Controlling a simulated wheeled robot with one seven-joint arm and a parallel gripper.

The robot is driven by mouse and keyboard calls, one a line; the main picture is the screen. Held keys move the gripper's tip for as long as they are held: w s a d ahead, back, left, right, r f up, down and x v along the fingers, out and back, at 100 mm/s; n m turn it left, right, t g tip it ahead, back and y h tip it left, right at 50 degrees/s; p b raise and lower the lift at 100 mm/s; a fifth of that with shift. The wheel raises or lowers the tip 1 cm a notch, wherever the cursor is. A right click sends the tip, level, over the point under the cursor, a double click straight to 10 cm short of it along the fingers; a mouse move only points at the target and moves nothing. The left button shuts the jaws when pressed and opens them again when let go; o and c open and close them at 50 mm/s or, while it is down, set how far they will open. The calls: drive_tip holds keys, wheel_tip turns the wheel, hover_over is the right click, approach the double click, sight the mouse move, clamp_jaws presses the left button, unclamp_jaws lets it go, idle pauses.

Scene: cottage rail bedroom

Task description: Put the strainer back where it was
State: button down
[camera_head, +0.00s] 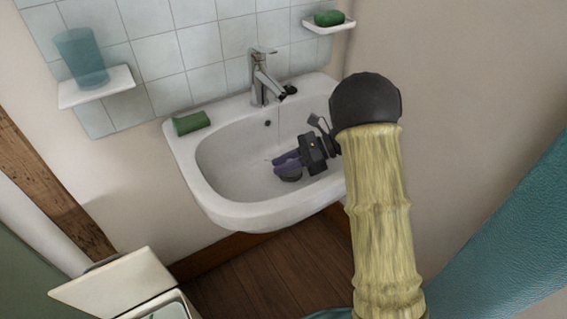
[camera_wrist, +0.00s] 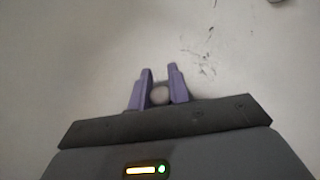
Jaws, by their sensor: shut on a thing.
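My gripper (camera_head: 284,162) is down inside the white sink (camera_head: 222,165), with its purple fingers low over the basin. In the wrist view my gripper (camera_wrist: 160,88) has its two fingers close on either side of a small round greyish knob, which I take to be part of the strainer (camera_wrist: 159,96). In the head view a dark grey rounded piece, likely the strainer (camera_head: 289,176), shows just below the fingertips. Most of it is hidden by the fingers. I cannot tell whether it touches the basin. The drain opening is not clearly visible.
A chrome faucet (camera_head: 262,78) stands at the sink's back. A green item (camera_head: 191,123) lies on the left rim. A shelf (camera_head: 97,88) holds a blue cup (camera_head: 82,57). A soap dish (camera_head: 329,26) is on the wall. Dark strands (camera_wrist: 205,62) lie in the basin.

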drive_tip(key=shift+f+b, duration=0.45)
drive_tip(key=shift+f, duration=0.05)
drive_tip(key=c, duration=1.2)
unclamp_jaws()
drive_tip(key=shift+c, duration=0.2)
wheel_tip(320, 180, up, 10)
drive_tip(key=p, duration=0.2)
